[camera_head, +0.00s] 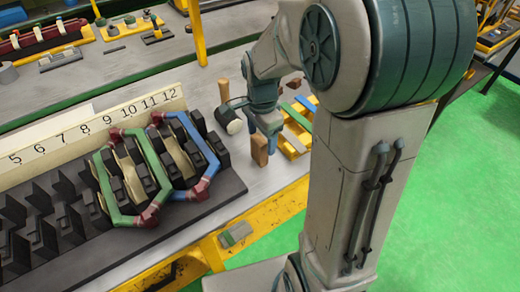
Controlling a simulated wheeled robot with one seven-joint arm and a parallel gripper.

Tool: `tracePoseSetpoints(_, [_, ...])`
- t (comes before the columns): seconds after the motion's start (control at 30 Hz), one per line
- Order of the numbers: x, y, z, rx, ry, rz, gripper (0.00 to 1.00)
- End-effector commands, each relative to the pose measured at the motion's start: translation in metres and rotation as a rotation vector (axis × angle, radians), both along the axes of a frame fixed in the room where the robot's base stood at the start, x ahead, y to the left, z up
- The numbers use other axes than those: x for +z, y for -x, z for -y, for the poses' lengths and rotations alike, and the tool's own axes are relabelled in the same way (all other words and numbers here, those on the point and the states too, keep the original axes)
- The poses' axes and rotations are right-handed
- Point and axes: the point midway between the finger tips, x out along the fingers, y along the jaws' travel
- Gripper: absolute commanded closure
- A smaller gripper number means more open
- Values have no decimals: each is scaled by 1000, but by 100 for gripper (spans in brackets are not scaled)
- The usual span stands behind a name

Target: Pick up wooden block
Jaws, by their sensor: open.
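A brown wooden block (260,151) stands upright on the grey bench top, right of the coil rack and near the bench's front edge. My gripper (266,128) points down right at the block. It is open, and its fingers show just above and beside the block's upper part. I cannot tell whether they touch it or how far the block lies between them. My arm hides part of the area behind.
Yellow, green and blue strips (299,115) lie to the right. A black slotted rack (110,235) holds green and blue coils (140,205) at left. A numbered board (95,128) stands behind it.

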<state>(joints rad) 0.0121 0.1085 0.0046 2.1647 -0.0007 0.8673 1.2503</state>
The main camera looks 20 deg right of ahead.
Motion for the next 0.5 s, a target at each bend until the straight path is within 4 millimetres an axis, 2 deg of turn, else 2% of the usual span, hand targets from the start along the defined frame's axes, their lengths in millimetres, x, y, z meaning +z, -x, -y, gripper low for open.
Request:
tracePoseSetpoints(0.23, [-35,-2,-2,0,0,-5,31])
tracePoseSetpoints(0.5, [-43,-3,-2,1,0,-1,31])
